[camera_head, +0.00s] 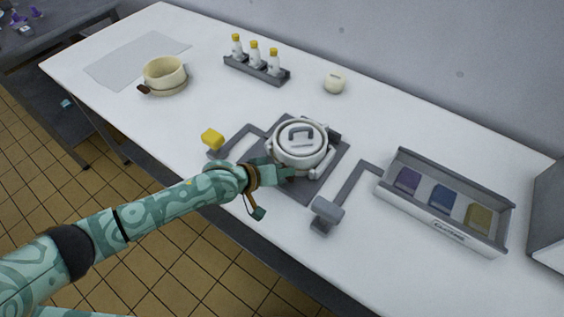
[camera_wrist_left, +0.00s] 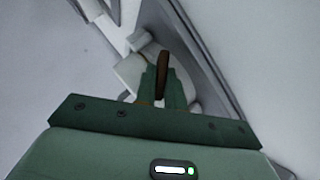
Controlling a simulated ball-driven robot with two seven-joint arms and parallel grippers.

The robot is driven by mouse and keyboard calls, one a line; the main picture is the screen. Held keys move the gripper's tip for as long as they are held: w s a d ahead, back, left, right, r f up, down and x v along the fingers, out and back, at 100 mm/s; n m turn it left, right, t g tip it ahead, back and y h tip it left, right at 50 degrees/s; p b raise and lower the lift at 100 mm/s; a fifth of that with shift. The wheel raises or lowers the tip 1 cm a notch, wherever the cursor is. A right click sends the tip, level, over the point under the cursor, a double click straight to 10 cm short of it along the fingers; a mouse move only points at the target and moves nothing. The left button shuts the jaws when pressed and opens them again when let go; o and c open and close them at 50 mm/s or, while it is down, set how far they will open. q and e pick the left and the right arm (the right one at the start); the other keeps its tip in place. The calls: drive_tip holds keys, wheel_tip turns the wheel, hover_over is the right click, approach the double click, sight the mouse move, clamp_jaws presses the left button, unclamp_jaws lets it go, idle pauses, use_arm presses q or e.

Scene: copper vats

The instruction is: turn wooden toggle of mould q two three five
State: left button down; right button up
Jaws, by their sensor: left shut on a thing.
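The mould (camera_head: 301,158) is a round white vessel with a grey handle on its lid, on a dark grey square plate in the middle of the table. No mould number can be read. My left gripper (camera_head: 288,175) is at the mould's near side, low against it. In the left wrist view, the gripper's two green fingers (camera_wrist_left: 161,88) are shut on the brown wooden toggle (camera_wrist_left: 164,62), which stands upright between them. In the head view the gripper hides the toggle. My right gripper is not in view.
A tray (camera_head: 440,228) with three coloured pieces is at right. A bottle rack (camera_head: 240,67), a cream bowl (camera_head: 165,76) and a round cream object (camera_head: 335,84) stand behind.

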use_arm(q)
drive_tip(key=y+p, duration=0.1)
drive_tip(key=p, duration=0.1)
drive_tip(key=m+y+p, duration=0.1)
drive_tip(key=p, duration=0.2)
drive_tip(key=m+y+p, duration=0.1)
drive_tip(key=p, duration=0.1)
drive_tip(key=shift+s+d+r+t, duration=0.15)
drive_tip(key=shift+d+r+t, duration=0.15)
drive_tip(key=shift+r, duration=0.1)
drive_tip(key=shift+f+m+y+p, duration=0.15)
drive_tip(key=shift+m+y+p, duration=0.15)
drive_tip(key=shift+y+p, duration=0.45)
drive_tip(key=shift+f+m+t+y+p, duration=0.1)
drive_tip(key=shift+m+t+y+p, duration=0.35)
drive_tip(key=shift+y, duration=0.2)
drive_tip(key=c, duration=1.8)
unclamp_jaws()
drive_tip(key=shift+d, duration=0.1)
drive_tip(key=shift+o, duration=0.2)
